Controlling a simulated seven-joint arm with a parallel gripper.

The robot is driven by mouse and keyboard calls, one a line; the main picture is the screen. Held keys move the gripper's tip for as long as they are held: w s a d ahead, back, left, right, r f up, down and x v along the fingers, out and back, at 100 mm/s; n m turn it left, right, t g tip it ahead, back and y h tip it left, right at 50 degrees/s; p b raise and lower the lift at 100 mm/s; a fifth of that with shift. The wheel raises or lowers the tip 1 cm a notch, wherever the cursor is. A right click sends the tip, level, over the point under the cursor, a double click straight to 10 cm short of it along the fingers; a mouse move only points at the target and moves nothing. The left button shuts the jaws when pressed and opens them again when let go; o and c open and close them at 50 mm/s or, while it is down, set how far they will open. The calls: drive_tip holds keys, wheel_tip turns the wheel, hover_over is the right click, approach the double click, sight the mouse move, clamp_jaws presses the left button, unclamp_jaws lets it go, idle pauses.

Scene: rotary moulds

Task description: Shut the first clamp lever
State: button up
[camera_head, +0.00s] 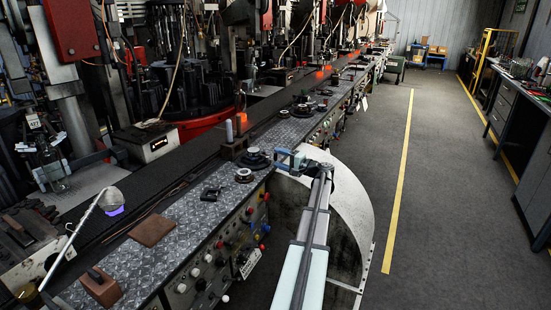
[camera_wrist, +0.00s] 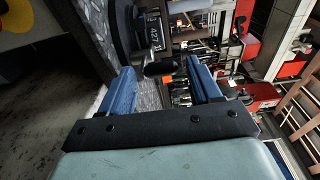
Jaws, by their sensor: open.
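My gripper (camera_head: 290,158) is in the middle of the head view, above the front edge of the diamond-plate bench. In the wrist view its two blue fingers (camera_wrist: 165,82) stand wide apart with nothing held between them. A short dark rounded piece (camera_wrist: 160,68) shows in the gap, beyond the fingertips; I cannot tell whether it is a lever. I cannot make out a clamp lever for certain in either view. The tall dark moulding machines (camera_head: 185,85) stand behind the bench in the head view, and their details are too small to read.
The diamond-plate bench (camera_head: 185,226) carries a dark round fitting (camera_head: 256,158), a black clamp-like part (camera_head: 211,193), a brown plate (camera_head: 152,231) and a handled brown block (camera_head: 101,287). A long-handled ladle (camera_head: 110,199) leans at left. The grey aisle floor (camera_head: 440,190) at right is clear.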

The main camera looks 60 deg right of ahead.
sight(268, 157)
drive_tip(key=shift+w+d, duration=0.15)
drive_tip(key=shift+w, duration=1.2)
drive_tip(key=shift+c, duration=0.4)
drive_tip(key=c, duration=0.8)
drive_tip(key=shift+d+r+n+y, duration=0.1)
drive_tip(key=shift+d+n+y, duration=0.3)
drive_tip(key=shift+n+y, duration=0.5)
drive_tip(key=shift+y, duration=0.4)
drive_tip(key=shift+a, duration=0.1)
drive_tip(key=o, duration=0.9)
